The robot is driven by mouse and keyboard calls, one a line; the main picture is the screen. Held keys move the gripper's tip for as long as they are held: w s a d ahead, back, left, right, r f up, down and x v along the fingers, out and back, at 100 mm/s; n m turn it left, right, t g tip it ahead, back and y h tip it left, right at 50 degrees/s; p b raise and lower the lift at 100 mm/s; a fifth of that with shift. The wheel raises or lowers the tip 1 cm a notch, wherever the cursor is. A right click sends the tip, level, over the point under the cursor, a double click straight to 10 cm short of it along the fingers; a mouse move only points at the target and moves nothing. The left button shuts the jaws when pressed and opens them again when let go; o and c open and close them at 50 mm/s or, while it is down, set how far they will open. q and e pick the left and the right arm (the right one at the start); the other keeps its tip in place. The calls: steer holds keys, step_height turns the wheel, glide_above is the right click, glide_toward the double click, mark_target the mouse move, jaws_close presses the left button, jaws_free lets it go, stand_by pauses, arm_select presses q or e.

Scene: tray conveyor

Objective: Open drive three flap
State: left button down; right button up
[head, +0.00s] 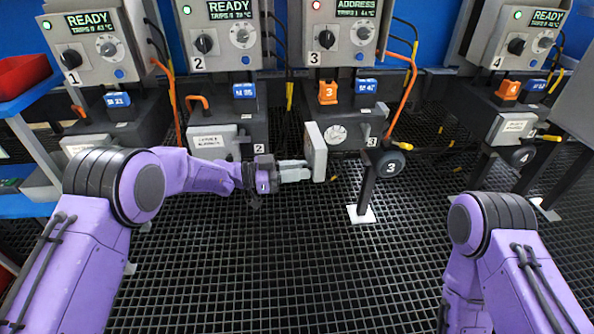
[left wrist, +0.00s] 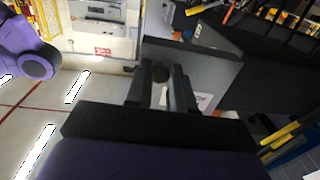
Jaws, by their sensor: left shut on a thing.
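Drive three's control box (head: 341,30) is at upper centre with a red lamp and the word ADDRESS on its screen. Below it, the drive three flap (head: 316,152) is a light grey plate standing out from the dark housing, swung open. A round white dial (head: 335,135) shows beside it. My left gripper (head: 301,170) reaches in from the left and is shut on the flap at its left side; the exact contact is hard to see. In the left wrist view the fingers (left wrist: 161,85) are close together, and what they hold is unclear. My right gripper is out of the picture.
Drives one (head: 88,42), two (head: 222,38) and four (head: 518,40) stand in the same row. A black hand knob (head: 390,164) marked 3 and a post (head: 367,190) stand right of the flap. Orange cables hang nearby. The dark grid floor (head: 270,260) in front is clear.

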arm_select(q)
steer(key=c, duration=1)
jaws_free()
steer(key=shift+a, duration=0.1)
steer(key=a, duration=0.3)
steer(key=s+a+p, duration=0.1)
steer(key=a, duration=0.2)
steer(key=s+a, duration=0.1)
steer(key=a, duration=0.3)
steer(key=shift+a+p, duration=0.1)
steer(key=shift+p, duration=0.3)
